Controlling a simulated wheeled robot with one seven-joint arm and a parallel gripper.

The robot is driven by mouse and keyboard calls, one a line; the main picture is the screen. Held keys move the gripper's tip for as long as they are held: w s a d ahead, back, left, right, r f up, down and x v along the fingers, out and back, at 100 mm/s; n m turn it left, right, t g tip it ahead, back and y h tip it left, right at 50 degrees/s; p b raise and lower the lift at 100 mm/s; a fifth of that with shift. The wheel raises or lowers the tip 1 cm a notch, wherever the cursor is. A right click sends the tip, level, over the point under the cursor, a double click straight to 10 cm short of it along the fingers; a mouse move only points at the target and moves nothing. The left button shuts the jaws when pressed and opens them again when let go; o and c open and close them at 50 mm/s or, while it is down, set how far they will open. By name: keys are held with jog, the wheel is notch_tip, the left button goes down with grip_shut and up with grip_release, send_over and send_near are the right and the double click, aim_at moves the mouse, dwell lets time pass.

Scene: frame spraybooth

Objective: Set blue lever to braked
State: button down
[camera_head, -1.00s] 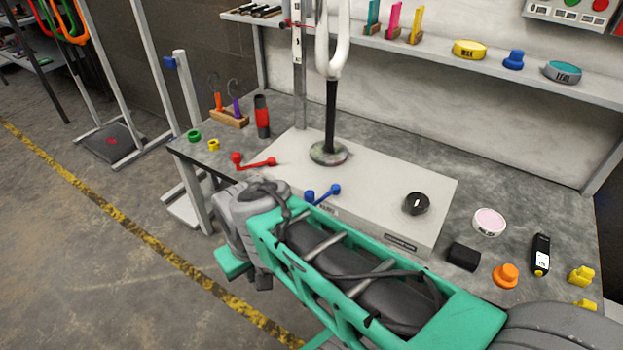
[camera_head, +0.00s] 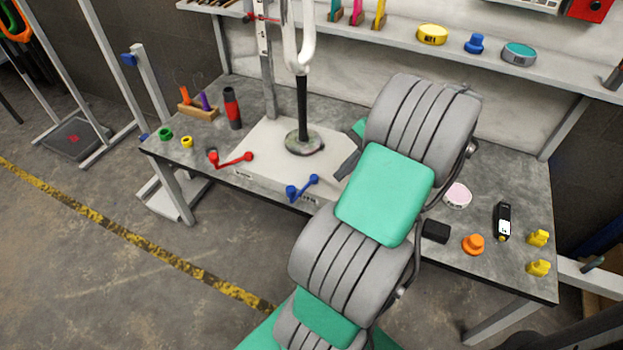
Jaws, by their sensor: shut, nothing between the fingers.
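The blue lever (camera_head: 303,187) is at the front edge of the pale box (camera_head: 262,133) on the workbench. It lies slanted, with one blue knob at its lower left and another end at its upper right. A small label beside it is too small to read. My gripper (camera_head: 345,166) shows only as a dark piece at the left side of my arm, above the box and to the right of the blue lever. It is shut, empty and apart from the lever. Most of it is hidden behind my arm.
A red lever (camera_head: 232,159) sits left of the blue one. A white hook on a black post (camera_head: 302,108) rises behind. My arm covers the box's right part. A pink-white disc (camera_head: 457,195), black block (camera_head: 436,231) and orange knob (camera_head: 473,244) lie to the right.

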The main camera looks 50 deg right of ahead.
jog(key=w+a+f+b, duration=0.3)
jog(key=w+a+f, duration=0.2)
jog(key=w+f, duration=0.2)
jog(key=shift+w+a+f, duration=0.15)
jog(key=shift+a+f, duration=0.25)
jog(key=shift+f, duration=0.15)
